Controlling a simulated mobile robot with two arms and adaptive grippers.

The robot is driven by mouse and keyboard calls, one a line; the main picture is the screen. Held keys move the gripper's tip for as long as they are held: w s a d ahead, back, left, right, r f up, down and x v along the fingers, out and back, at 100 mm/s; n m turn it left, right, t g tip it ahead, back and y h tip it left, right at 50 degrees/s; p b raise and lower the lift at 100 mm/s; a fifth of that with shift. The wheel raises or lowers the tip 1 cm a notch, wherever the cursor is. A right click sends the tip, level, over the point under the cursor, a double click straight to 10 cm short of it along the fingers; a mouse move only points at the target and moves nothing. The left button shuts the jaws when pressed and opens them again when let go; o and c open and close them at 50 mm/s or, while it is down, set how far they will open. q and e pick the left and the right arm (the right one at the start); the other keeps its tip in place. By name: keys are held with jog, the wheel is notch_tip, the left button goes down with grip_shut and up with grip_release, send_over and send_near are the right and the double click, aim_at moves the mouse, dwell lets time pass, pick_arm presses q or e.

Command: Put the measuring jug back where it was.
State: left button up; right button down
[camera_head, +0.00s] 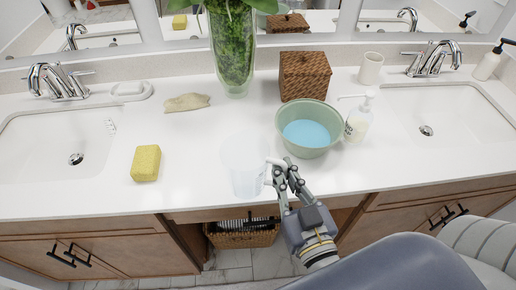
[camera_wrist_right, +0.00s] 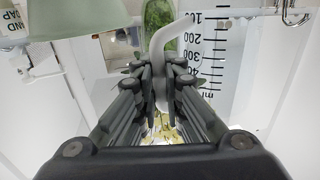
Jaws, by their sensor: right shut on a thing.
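The measuring jug (camera_head: 246,178) is pale and translucent and looks upright over the front part of the white counter, left of the green bowl. Its black scale marks show in the right wrist view (camera_wrist_right: 219,60). My right gripper (camera_head: 281,172) is at the jug's right side, with its fingers shut on the white handle (camera_wrist_right: 160,45). Whether the jug's base touches the counter is hard to tell. My left gripper is not in view.
A green bowl (camera_head: 311,151) of blue water and a soap bottle (camera_head: 358,122) stand close right of the jug. A yellow sponge (camera_head: 146,163), a beige cloth (camera_head: 187,103), a glass vase (camera_head: 233,60) and a wicker box (camera_head: 304,77) are around. Sinks lie at both sides.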

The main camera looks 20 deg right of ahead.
aim_at(259, 150)
jog(key=shift+w+r, duration=0.1)
jog(key=shift+w, duration=0.25)
jog(key=w+p, duration=0.2)
jog(key=w, duration=0.1)
jog(key=w+p, duration=0.2)
jog(key=w, duration=0.2)
jog(key=w+a+f+p, duration=0.1)
jog(key=w+p, duration=0.2)
jog(key=shift+w, duration=0.2)
jog(key=shift+w+f+b, duration=0.15)
jog(key=shift+f+b, duration=0.35)
jog(key=shift+f, duration=1.35)
jog(key=shift+b, duration=0.35)
